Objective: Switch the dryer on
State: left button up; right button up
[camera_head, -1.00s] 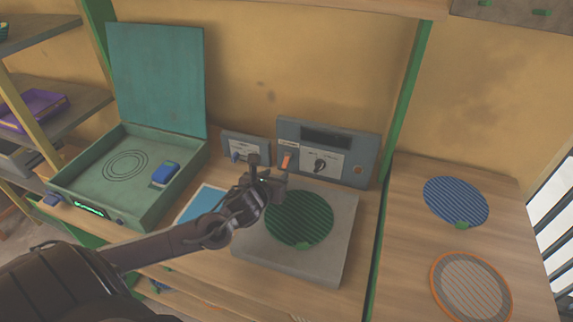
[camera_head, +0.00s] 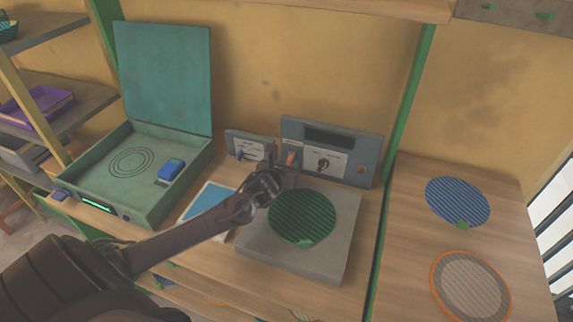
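No readable label shows which unit is the dryer. My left gripper (camera_head: 280,174) is just below the orange switch in the picture. I cannot tell whether it touches the switch, and its fingers are too dark and small to read. My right gripper is not in view.
A smaller grey box (camera_head: 248,146) with a blue lever stands left of the panel. A green open-lidded press (camera_head: 152,202) holding a blue block (camera_head: 171,169) is further left. A blue disc (camera_head: 457,201) and an orange-rimmed disc (camera_head: 470,286) lie on the right bench.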

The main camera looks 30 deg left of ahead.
aim_at(290, 158)
pick_arm(q)
grip_shut()
jog(key=shift+r+p, duration=0.25)
jog(key=shift+p, duration=0.25)
jog(key=r+g+p, duration=0.1)
jog(key=g+p, duration=0.1)
jog(key=p, duration=0.1)
jog(key=r+g+p, duration=0.1)
jog(key=g+p, duration=0.1)
jog(key=p, duration=0.1)
jog(key=w+r+g+h+p, duration=0.1)
jog(key=p, duration=0.3)
jog(key=shift+a+g, duration=0.2)
jog(key=shift+g, duration=0.6)
jog(key=shift+w+r+g+h, duration=0.1)
jog(key=shift+w+g+h, duration=0.1)
jog(key=shift+g+h, duration=0.35)
jog(key=shift+w+r+g, duration=0.15)
jog(key=shift+g, duration=0.8)
jog(key=shift+a, duration=0.1)
jog(key=shift+o, duration=0.5)
grip_release()
